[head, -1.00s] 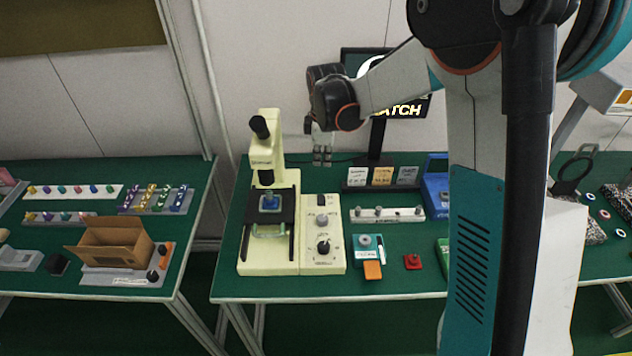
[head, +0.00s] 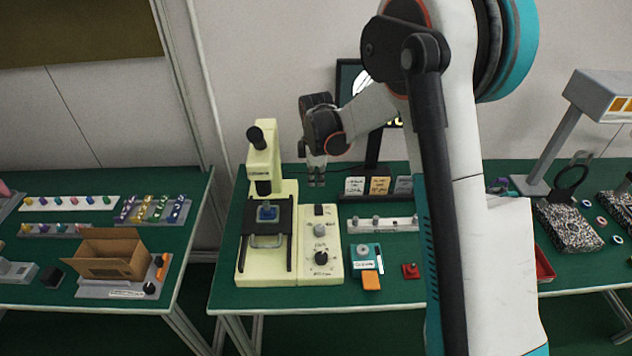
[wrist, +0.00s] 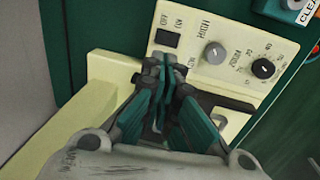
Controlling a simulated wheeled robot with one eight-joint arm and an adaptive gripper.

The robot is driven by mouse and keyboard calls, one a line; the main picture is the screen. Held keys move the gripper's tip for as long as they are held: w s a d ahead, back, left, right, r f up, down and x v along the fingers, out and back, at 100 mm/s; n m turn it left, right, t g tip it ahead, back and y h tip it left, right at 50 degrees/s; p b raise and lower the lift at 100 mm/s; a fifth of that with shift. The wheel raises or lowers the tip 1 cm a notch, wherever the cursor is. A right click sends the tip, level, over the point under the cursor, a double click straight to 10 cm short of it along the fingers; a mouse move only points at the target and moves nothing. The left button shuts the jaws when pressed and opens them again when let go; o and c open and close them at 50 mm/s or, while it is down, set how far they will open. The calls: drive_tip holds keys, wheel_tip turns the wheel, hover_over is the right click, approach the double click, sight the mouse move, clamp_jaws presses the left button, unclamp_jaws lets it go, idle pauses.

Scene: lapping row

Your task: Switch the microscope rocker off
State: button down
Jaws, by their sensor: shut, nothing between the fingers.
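The cream microscope (head: 262,165) stands on the green table, with a control panel on its right side. The black rocker (head: 319,210) is at the top of that panel. In the wrist view the rocker (wrist: 167,38) sits beside OFF and ON lettering; which side is pressed I cannot tell. My gripper (head: 316,180) is shut and empty, above and behind the panel's far end. In the wrist view the gripper's fingertips (wrist: 165,75) point toward the panel just short of the rocker, apart from it as far as I can see.
A grey knob (wrist: 214,53) and a black knob (wrist: 263,68) lie near the rocker on the panel. Small label cards (head: 380,185) and a monitor (head: 348,75) stand behind to the right. A cardboard box (head: 108,255) sits on the left table.

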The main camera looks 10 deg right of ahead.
sight(316, 207)
drive_tip(key=f+b, duration=0.1)
drive_tip(key=f, duration=0.2)
drive_tip(key=w+f+b, duration=0.1)
drive_tip(key=f, duration=0.3)
drive_tip(key=f+b, duration=0.1)
drive_tip(key=f, duration=0.3)
drive_tip(key=shift+w+d+f, duration=0.1)
drive_tip(key=shift+w, duration=0.1)
drive_tip(key=shift+w+f+b, duration=0.2)
drive_tip(key=shift+f+b, duration=0.3)
drive_tip(key=shift+b, duration=0.05)
drive_tip(key=shift+s+r, duration=0.1)
drive_tip(key=shift+r, duration=0.05)
drive_tip(key=shift+s, duration=0.15)
